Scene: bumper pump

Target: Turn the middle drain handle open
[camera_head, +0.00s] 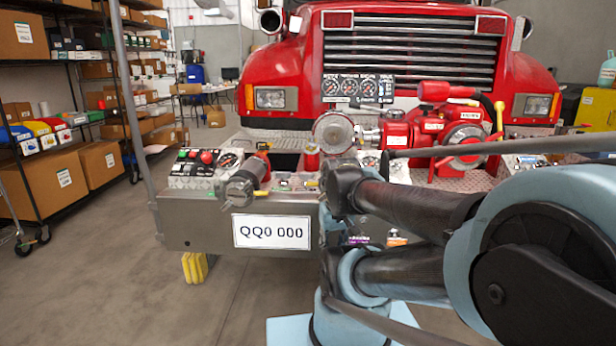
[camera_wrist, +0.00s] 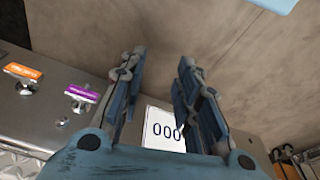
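My gripper (camera_wrist: 161,66) is open and empty in the wrist view, with a clear gap between its two fingers. To its left on the grey bumper face are small metal drain handles: one by a purple label (camera_wrist: 81,93) and one by an orange label (camera_wrist: 22,71). Another small fitting (camera_wrist: 62,121) shows near the left finger; its label is not visible. The gripper is apart from these handles. In the head view the purple label (camera_head: 359,239) and orange label (camera_head: 397,239) show low on the bumper, while my arm hides the gripper's fingers and most of the handles.
A white plate (camera_head: 271,231) marked QQ0 000 is on the bumper (camera_head: 185,232); it also shows in the wrist view (camera_wrist: 165,131). Gauges, valves and a red pump (camera_head: 462,138) sit above, before the red truck. Shelves stand left. Open floor lies in front.

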